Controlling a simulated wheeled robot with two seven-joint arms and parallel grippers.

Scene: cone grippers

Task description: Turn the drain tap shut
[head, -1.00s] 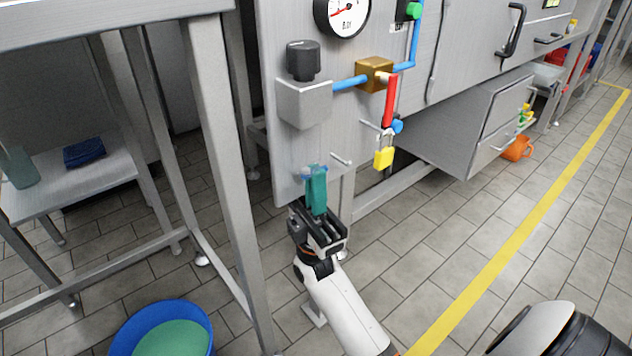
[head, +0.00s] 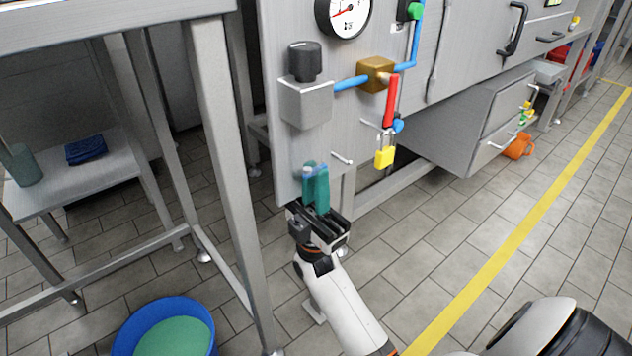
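A small pale and blue fitting (head: 308,170), which looks like the drain tap, is at the lower left of the grey panel. My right gripper (head: 315,185) is at it, with its teal fingers pointing up. The fingers cover most of the fitting, so its handle angle is hidden. I cannot tell whether the fingers are closed on it. My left gripper is not in view.
Above are a dark knob (head: 304,62) on a grey box, a brass block (head: 376,75), a red lever (head: 391,101) and a yellow padlock-like tag (head: 384,157). A table leg (head: 222,150) stands left. A blue tub (head: 125,337) is on the floor.

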